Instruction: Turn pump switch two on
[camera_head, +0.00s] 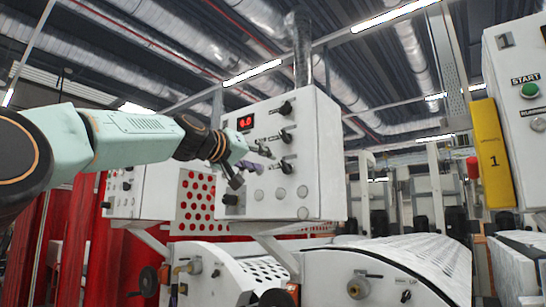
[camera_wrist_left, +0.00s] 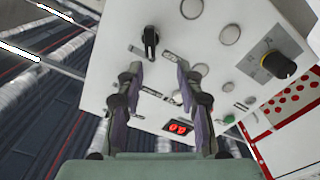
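A white control box (camera_head: 310,150) in the head view carries a red display (camera_head: 245,122) and a column of black rotary switches: an upper one (camera_head: 286,107), a middle one (camera_head: 286,137) and a lower one (camera_head: 286,167). Their labels are too small to read, so I cannot tell which is pump switch two. My left gripper (camera_head: 252,167) is open in front of the panel's left part. In the left wrist view, its fingers (camera_wrist_left: 158,74) are apart with nothing between them; a black switch (camera_wrist_left: 150,42) lies just beyond the fingertips. My right gripper is not in view.
Several round buttons (camera_head: 281,193) and a dark knob (camera_head: 230,199) sit low on the panel; a dial knob (camera_wrist_left: 278,65) shows at right in the wrist view. White machine covers (camera_head: 400,262) lie below. A yellow sign (camera_head: 490,153) and a START panel (camera_head: 520,120) stand at right.

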